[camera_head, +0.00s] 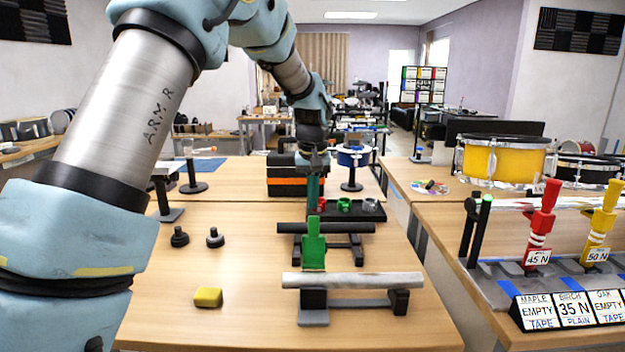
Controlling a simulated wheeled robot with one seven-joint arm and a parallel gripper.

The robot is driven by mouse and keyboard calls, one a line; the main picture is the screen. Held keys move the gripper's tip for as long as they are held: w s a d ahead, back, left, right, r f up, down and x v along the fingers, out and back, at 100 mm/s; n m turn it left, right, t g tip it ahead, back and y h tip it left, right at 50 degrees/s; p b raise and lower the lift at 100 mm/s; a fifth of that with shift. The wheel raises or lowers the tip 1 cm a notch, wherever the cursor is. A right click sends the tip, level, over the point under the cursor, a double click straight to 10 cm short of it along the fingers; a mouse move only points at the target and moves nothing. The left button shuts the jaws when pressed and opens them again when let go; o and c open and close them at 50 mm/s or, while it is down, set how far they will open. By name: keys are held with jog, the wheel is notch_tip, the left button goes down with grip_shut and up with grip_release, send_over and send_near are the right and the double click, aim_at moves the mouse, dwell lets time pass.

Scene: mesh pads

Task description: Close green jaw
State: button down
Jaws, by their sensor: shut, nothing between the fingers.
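The green jaw (314,250) is a bright green upright plate with a narrower top. It stands between a dark bar behind and a pale grey tube (352,280) in front. My gripper (313,185) points down from the arm, just above and behind the green jaw in the picture. A dark teal upright piece shows right below my wrist, in line with the jaw; I cannot tell whether the two touch. The fingers are small and partly hidden, and they hold nothing that I can see. The jaw's base is hidden behind the tube.
A yellow block (208,298) and two dark knobs (214,238) lie left of the jaw. A black tray (345,211) with red and green rings sits behind right. A black and orange toolbox (290,178) is farther back. The table's right edge is near.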

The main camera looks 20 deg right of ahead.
aim_at(314, 241)
jog(key=shift+s+a+f+p, duration=0.25)
jog(key=shift+s+p, duration=0.05)
jog(key=shift+s, duration=0.2)
jog(key=shift+s+a+f+p, duration=0.25)
jog(key=shift+s+f+p, duration=0.1)
jog(key=shift+s, duration=0.2)
jog(key=shift+s+a+f+p, duration=0.2)
jog(key=shift+s+a+p, duration=0.1)
jog(key=shift+s, duration=0.2)
jog(key=shift+s+f+b, duration=0.15)
jog(key=shift+s+b, duration=0.1)
jog(key=shift+b, duration=0.35)
